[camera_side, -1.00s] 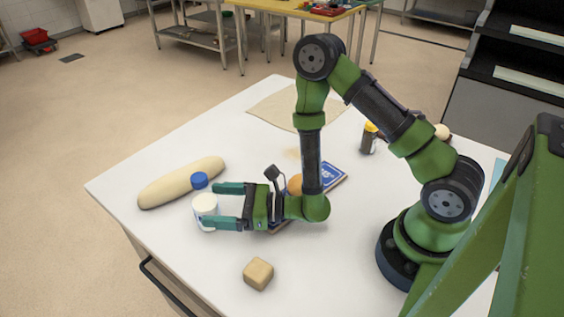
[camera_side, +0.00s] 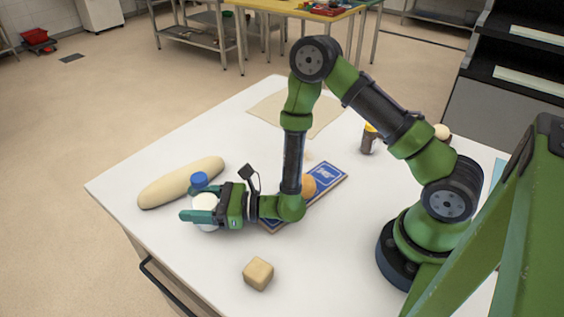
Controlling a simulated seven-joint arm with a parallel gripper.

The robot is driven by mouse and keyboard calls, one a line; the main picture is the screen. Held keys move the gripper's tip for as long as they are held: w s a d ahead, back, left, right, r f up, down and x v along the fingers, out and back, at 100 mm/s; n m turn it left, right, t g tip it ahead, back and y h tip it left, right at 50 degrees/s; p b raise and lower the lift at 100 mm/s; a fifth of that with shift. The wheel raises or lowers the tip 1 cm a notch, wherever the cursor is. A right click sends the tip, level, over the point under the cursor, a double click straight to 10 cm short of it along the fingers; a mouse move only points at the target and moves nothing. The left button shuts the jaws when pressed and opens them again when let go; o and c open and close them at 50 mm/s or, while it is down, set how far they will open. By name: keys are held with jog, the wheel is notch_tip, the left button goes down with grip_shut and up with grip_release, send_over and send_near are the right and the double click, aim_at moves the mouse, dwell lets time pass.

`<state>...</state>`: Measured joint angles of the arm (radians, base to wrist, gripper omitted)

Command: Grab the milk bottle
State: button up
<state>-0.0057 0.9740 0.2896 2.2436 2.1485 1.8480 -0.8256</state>
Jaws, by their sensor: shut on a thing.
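The milk bottle (camera_side: 208,203) is white with a blue cap and stands upright near the left side of the white table. My gripper (camera_side: 200,205) is level and shut on the bottle. The near finger crosses the front of the bottle and hides part of its body.
A long dough loaf (camera_side: 182,182) lies just left of the bottle. A blue board (camera_side: 325,180) with an orange round item (camera_side: 308,185) lies partly beneath my forearm. A tan cube (camera_side: 258,273) sits toward the front. A dark shaker (camera_side: 368,140) and beige cloth (camera_side: 290,112) lie farther back.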

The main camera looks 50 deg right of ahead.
jog(key=shift+c, duration=1)
jog(key=shift+r, duration=0.1)
